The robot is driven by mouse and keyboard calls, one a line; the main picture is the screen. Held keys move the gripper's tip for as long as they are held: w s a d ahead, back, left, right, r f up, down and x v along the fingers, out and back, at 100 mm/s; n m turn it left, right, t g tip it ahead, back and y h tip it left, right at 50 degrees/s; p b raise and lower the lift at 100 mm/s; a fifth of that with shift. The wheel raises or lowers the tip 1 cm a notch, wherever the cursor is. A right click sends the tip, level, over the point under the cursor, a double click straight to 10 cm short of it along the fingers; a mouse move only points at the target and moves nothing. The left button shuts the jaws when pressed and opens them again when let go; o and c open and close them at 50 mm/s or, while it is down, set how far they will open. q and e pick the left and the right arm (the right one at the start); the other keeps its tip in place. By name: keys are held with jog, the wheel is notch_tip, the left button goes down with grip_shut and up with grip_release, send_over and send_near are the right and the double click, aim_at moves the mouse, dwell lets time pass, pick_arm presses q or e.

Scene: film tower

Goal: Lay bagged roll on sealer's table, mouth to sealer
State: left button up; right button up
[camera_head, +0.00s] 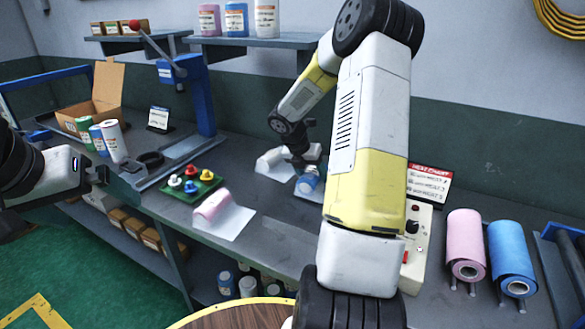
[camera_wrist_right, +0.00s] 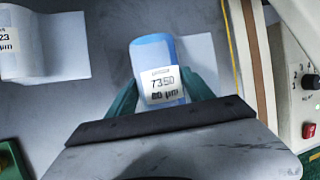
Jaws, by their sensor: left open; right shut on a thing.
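My right gripper (camera_head: 303,163) is shut on a blue roll (camera_head: 307,183), low over the grey bench. In the right wrist view the blue roll (camera_wrist_right: 152,52) sits between both fingers, its white label facing up. A pale flat bag end (camera_wrist_right: 200,55) extends from it to the right, towards the sealer's bar (camera_wrist_right: 244,45). I cannot tell whether the roll touches the surface. The sealer's control box (camera_head: 417,232) is partly behind my right arm; its knobs and red button show in the wrist view (camera_wrist_right: 307,90). My left gripper (camera_head: 98,176) is open and empty at the left.
A bagged pink roll (camera_head: 212,204) and a bagged white roll (camera_head: 271,160) lie on the bench. A tray of coloured knobs (camera_head: 190,186), a carton (camera_head: 100,95) and a lever press (camera_head: 190,85) stand left.

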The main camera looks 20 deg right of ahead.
jog(key=shift+f, duration=0.45)
dwell(0.7)
jog(key=o, duration=1.8)
jog(key=shift+f, duration=0.1)
jog(key=v, duration=0.8)
jog(key=s+a+r+m+t+y, duration=0.1)
jog(key=s+a+r+m+y, duration=0.1)
jog(key=s+a+r+m, duration=0.3)
jog(key=s+a+r+m+t+y, duration=0.2)
jog(key=s+a+r+m, duration=0.3)
jog(key=s+m, duration=0.6)
jog(key=s+a+r+m+t+y, duration=0.2)
jog(key=s+a+r+m+y, duration=0.1)
jog(key=s+a+r+m, duration=0.3)
jog(key=shift+s+a+m, duration=0.6)
jog(key=shift+s+m, duration=0.1)
jog(key=shift+m, duration=0.3)
jog(key=shift+s+a+m, duration=0.65)
jog(key=shift+s+m, duration=0.1)
jog(key=shift+m, duration=0.25)
